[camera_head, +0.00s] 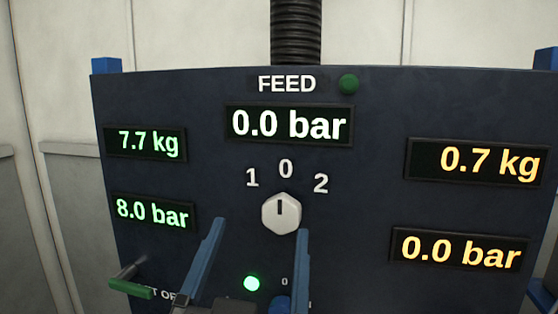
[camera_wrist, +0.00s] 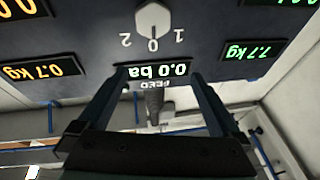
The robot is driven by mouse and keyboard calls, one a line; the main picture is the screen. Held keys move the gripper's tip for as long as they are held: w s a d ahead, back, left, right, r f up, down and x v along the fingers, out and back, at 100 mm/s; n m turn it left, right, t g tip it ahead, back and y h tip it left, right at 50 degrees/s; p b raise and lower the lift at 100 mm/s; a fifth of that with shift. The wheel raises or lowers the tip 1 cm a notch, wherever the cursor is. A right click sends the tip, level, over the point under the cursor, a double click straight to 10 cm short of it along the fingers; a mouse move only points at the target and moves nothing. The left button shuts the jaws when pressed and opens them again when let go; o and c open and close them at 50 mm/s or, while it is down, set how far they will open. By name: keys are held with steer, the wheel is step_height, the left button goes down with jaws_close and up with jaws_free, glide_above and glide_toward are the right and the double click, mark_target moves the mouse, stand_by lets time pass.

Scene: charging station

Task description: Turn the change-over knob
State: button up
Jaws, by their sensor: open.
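The change-over knob (camera_head: 281,214) is a white hexagonal knob on a dark blue panel (camera_head: 380,100). Its dark mark points up at the 0, between the 1 on the left and the 2 on the right. My gripper (camera_head: 259,231) is open and empty, its two blue fingers apart, with the tips low beside and below the knob in the head view. In the wrist view the panel appears upside down. There the knob (camera_wrist: 153,20) is at the top, beyond my open gripper (camera_wrist: 157,76), and the fingers do not touch it.
The FEED display (camera_head: 289,124) reads 0.0 bar. Left displays read 7.7 kg and 8.0 bar; right ones read 0.7 kg and 0.0 bar. A green lamp (camera_head: 251,283) is lit. A green-handled lever (camera_head: 131,289) juts out lower left. My fingers partly hide a blue part below the knob.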

mark_target(280, 217)
steer(key=w+g+p, duration=0.1)
steer(key=w+p, duration=0.2)
steer(key=p, duration=0.2)
steer(key=w+d+f+g+h+p, duration=0.1)
steer(key=w+p, duration=0.2)
steer(key=p, duration=0.3)
steer(key=w+d+g+h+p, duration=0.1)
steer(key=w+g+p, duration=0.1)
steer(key=p, duration=0.3)
steer(key=shift+w+f+p, duration=0.35)
steer(key=shift+w+p, duration=0.05)
steer(key=shift+w, duration=0.3)
steer(key=shift+w+d+f, duration=0.1)
steer(key=shift+w+d, duration=0.1)
steer(key=shift+w, duration=0.45)
steer(key=c, duration=1.3)
